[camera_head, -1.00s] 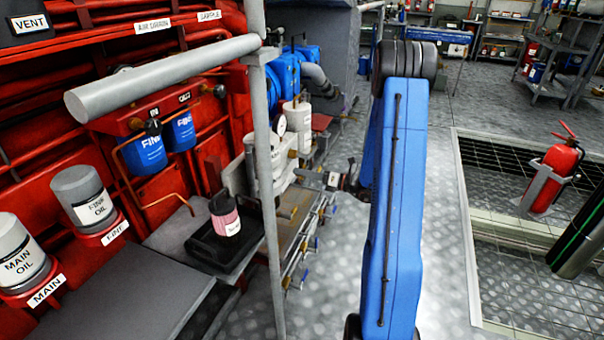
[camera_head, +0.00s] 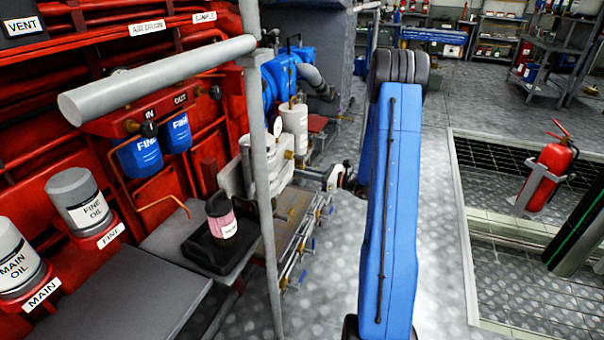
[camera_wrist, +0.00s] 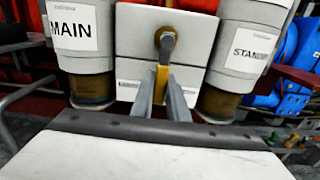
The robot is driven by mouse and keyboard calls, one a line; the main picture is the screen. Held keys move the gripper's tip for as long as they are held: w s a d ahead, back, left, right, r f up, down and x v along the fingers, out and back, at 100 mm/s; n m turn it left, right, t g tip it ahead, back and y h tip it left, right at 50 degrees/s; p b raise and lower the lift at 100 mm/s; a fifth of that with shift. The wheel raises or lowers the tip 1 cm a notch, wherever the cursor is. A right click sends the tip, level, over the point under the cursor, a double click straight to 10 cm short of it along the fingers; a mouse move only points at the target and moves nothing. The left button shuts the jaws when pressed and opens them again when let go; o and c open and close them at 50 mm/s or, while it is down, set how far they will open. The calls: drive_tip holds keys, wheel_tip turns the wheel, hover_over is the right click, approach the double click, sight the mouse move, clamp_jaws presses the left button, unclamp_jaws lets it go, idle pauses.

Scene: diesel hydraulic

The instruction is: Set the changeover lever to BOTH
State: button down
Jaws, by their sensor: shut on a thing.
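The changeover lever (camera_wrist: 162,78) is yellow and hangs down from a dark round pivot on the front of a pale grey block in the wrist view. A canister marked MAIN (camera_wrist: 77,30) stands to its left, and one with a partly visible label reading STAN (camera_wrist: 247,50) to its right. My gripper (camera_wrist: 162,98) is shut on the lever, a finger on each side of its lower part. In the head view my gripper (camera_head: 335,178) is small, at the end of my blue arm, near the pale filter housing. No BOTH marking is readable.
A grey vertical post (camera_head: 263,190) and a horizontal rail (camera_head: 160,78) stand in front of the red engine. A black tray (camera_head: 205,250) with a pink-labelled bottle is at left. Small taps line the bench edge below.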

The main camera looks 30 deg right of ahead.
drive_tip(key=shift+d, duration=0.1)
idle(0.3)
drive_tip(key=c, duration=1.7)
unclamp_jaws()
drive_tip(key=v, duration=1.7)
drive_tip(key=shift+s+d+f, duration=0.1)
drive_tip(key=shift+s+d, duration=0.05)
drive_tip(key=shift+s, duration=0.05)
